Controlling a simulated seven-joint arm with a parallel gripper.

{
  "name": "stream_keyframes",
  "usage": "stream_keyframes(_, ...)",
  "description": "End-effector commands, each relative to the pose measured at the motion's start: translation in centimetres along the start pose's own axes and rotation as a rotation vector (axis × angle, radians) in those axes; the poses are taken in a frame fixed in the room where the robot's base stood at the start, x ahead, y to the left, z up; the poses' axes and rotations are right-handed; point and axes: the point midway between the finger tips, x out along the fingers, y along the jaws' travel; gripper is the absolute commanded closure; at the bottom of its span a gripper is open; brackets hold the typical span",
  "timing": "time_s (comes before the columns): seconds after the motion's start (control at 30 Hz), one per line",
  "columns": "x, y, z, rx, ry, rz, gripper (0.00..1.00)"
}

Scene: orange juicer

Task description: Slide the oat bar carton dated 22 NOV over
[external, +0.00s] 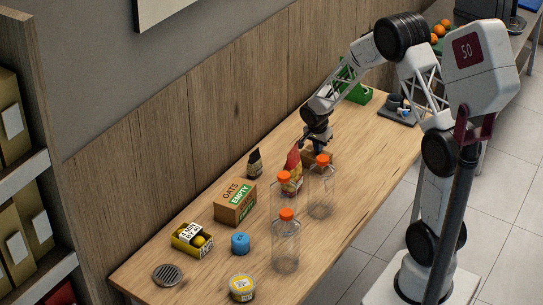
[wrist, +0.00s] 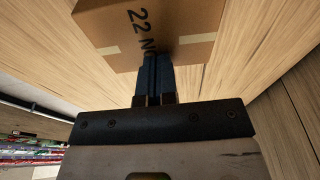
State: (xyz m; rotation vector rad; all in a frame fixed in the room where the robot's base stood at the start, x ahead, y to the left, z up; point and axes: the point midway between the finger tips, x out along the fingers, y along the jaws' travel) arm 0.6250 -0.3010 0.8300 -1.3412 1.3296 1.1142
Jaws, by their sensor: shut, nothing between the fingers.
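A brown cardboard carton (wrist: 150,30) printed "22 N", the rest covered by my fingers, fills the top of the wrist view. In the external view a brown box (external: 309,157), partly hidden by a bottle and a red bag, sits just below my gripper (external: 318,147). My gripper also shows in the wrist view (wrist: 158,62), its blue fingers shut together with nothing between them. The fingertips overlap the carton's printed face; I cannot tell whether they touch it. Another carton marked "OATS EMPTY" (external: 235,204) stands nearer the table's left end.
Several clear bottles with orange caps, one here (external: 320,190), stand in front of the box. A red bag (external: 293,168) is beside it, and a dark bag (external: 254,163) stands behind. A green crate (external: 355,92) is farther back. The table's right front edge is mostly clear.

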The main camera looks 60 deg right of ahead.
Motion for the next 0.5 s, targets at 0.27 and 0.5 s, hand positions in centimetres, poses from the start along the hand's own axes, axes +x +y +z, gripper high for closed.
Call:
stream_keyframes(0.27, 1.34, 1.04, 1.23, -0.004, -0.012, 0.025, 1.0)
stream_keyframes(0.5, 0.99, 1.03, 1.15, -0.004, -0.012, 0.024, 1.0)
